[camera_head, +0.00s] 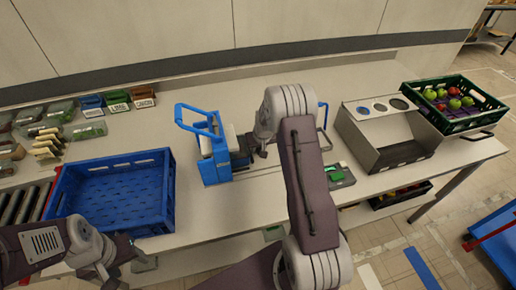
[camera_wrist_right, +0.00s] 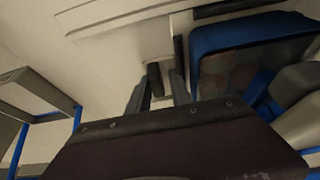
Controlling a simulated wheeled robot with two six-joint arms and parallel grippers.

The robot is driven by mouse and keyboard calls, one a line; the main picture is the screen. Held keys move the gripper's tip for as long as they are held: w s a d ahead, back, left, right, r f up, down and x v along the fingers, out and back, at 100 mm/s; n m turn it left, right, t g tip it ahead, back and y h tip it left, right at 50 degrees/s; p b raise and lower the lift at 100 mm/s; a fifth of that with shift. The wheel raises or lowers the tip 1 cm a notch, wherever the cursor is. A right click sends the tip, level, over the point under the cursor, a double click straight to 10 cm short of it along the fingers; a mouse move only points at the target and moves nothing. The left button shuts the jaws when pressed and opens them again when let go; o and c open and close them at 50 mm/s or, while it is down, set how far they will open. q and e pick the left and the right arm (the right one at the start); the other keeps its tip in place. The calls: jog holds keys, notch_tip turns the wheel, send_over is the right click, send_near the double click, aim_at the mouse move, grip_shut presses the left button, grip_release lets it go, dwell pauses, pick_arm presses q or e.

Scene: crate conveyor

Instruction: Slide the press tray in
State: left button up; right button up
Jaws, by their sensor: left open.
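The blue press (camera_head: 215,158) stands in the middle of the table, with a blue handle frame (camera_head: 198,120) at its upper left and pale parts on top. It also shows as a blue frame in the right wrist view (camera_wrist_right: 210,42). The press tray cannot be made out clearly. My right gripper (camera_head: 261,152) is just right of the press, low over the table. In the wrist view its dark fingers (camera_wrist_right: 163,90) stand beside the blue frame; what is between them is unclear. My left gripper (camera_head: 118,270) is open and empty at the front left, below the blue crate.
A blue crate (camera_head: 66,200) stands left of the press. Labelled bins (camera_head: 117,101) and packs (camera_head: 50,140) lie behind it. A metal chute box (camera_head: 362,150) and a green crate of fruit (camera_head: 420,98) are at right. My right arm hides part of the table.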

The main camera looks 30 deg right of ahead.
jog(key=shift+a, duration=0.2)
jog(key=shift+s+d+r, duration=0.1)
jog(key=shift+d, duration=0.1)
jog(key=shift+s+r, duration=0.1)
jog(key=shift+r, duration=0.2)
jog(key=b+v, duration=0.1)
jog(key=v, duration=0.7)
jog(key=shift+a, duration=0.25)
jog(key=shift+r, duration=0.1)
